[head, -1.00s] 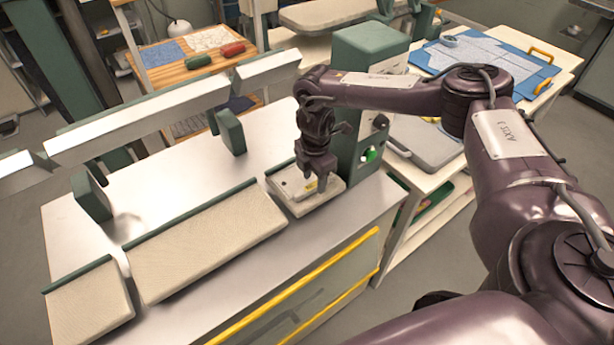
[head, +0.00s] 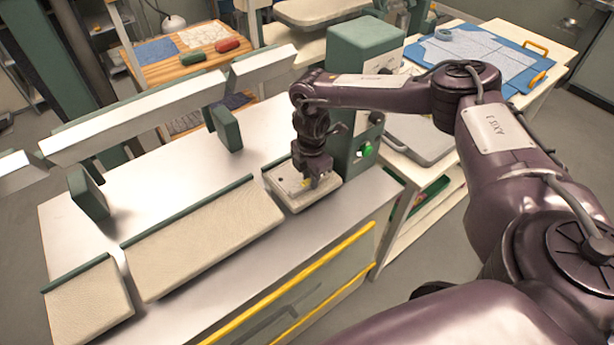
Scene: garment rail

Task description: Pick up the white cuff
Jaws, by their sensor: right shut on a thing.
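The white cuff (head: 288,182) looks like a pale, flat piece on the small padded plate (head: 299,203) at the right end of the metal bench. It is hard to tell from the pale pad, and my gripper partly covers it. My right gripper (head: 313,184) points down at the pad with its fingers low at the cuff, shut on it. A small yellowish spot shows beside the fingers. My left gripper is not in view.
A green machine housing (head: 360,60) with a lit green button stands close right of the gripper. A long white pressing bar (head: 140,112) runs above the bench. Longer pads (head: 205,240) lie to the left. A side table holds a blue board (head: 490,55).

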